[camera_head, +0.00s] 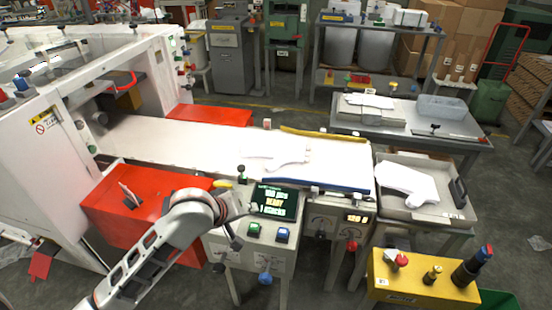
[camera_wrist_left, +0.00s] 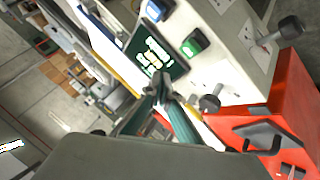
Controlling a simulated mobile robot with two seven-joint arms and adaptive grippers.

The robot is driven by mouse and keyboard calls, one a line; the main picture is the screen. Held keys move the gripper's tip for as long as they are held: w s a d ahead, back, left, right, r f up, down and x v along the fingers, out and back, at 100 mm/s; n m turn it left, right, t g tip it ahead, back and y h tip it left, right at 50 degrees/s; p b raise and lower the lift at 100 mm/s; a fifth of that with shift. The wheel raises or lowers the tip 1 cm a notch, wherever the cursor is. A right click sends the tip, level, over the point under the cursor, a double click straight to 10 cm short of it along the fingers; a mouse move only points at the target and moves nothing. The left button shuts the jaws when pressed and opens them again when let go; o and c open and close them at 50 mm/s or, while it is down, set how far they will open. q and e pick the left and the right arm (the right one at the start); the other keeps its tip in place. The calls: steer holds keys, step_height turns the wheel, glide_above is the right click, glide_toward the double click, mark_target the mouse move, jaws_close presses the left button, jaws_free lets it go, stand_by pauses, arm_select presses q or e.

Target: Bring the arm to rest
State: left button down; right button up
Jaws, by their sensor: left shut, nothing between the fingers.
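My left arm (camera_head: 150,248) comes in from the lower left. Its gripper (camera_head: 246,208) is at the left side of the small display (camera_head: 273,201) on the control panel. In the left wrist view the dark fingers (camera_wrist_left: 161,88) are together with nothing between them. They overlap the lower edge of the lit display (camera_wrist_left: 152,55) in that view; whether they touch it I cannot tell. My right gripper is not in view.
A green button (camera_head: 254,230) and a blue button (camera_head: 282,235) sit below the display. A white conveyor (camera_head: 210,150) carries a flat glove shape (camera_head: 290,160). A red box (camera_head: 140,205) lies left; a grey tray (camera_head: 449,211) and yellow control box (camera_head: 425,276) lie right.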

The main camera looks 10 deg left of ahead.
arm_select(q)
steer(key=m, duration=0.1)
glide_toward(258, 226)
steer(key=x, duration=0.4)
steer(key=shift+f, duration=0.15)
steer(key=s+a+f+m+t, duration=0.1)
steer(key=s+a+f+m, duration=0.1)
steer(key=s+f+m, duration=0.2)
steer(key=s+a+f+m+y, duration=0.1)
steer(key=s+a+f+m, duration=0.2)
steer(key=s+f, duration=0.7)
steer(key=s+m, duration=0.1)
steer(key=s, duration=0.4)
steer(key=shift+a+f+t, duration=0.2)
steer(key=shift+f+t, duration=0.05)
steer(key=shift+t, duration=0.15)
stand_by(1.7)
